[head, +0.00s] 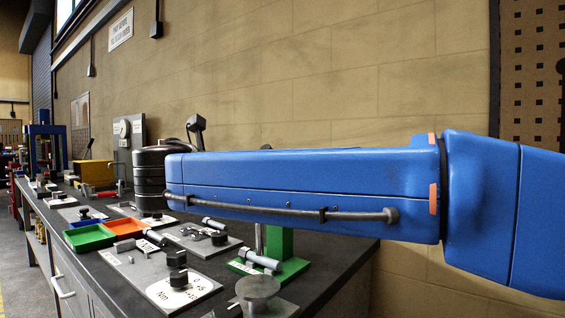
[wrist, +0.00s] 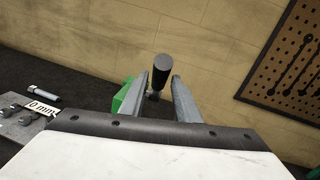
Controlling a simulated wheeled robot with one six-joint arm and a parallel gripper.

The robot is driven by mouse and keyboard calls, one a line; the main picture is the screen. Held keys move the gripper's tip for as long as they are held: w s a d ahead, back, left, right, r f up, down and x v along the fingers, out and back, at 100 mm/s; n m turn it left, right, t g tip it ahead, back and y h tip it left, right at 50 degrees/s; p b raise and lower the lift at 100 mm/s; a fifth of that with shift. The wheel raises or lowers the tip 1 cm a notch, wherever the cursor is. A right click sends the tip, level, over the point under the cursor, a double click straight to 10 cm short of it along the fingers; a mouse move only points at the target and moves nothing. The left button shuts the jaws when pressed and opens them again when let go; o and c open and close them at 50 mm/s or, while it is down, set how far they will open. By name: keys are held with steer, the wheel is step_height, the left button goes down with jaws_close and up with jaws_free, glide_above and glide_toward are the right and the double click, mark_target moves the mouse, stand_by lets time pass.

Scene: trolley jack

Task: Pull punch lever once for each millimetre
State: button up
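In the wrist view, a lever with a black cylindrical grip (wrist: 161,68) stands up between and just beyond the fingers of my gripper (wrist: 158,82). The two grey fingers are apart, with visible space on both sides of the grip. Part of the green punch body (wrist: 121,96) shows beside the left finger. In the head view, a green column (head: 280,250) on a green base (head: 291,272) stands on the bench, with a grey bolt-like part lying at its foot.
The dark bench (head: 335,262) holds a plate with a dial marked Nm (head: 182,288), an orange tray (head: 124,227), a green tray (head: 88,238) and a black stacked cylinder (head: 150,180). A label ending in "0 mm" (wrist: 42,105) lies left. A pegboard (wrist: 285,62) hangs right.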

steer(key=x, duration=0.8)
steer(key=shift+w, duration=0.1)
steer(key=shift+c, duration=0.6)
jaws_close()
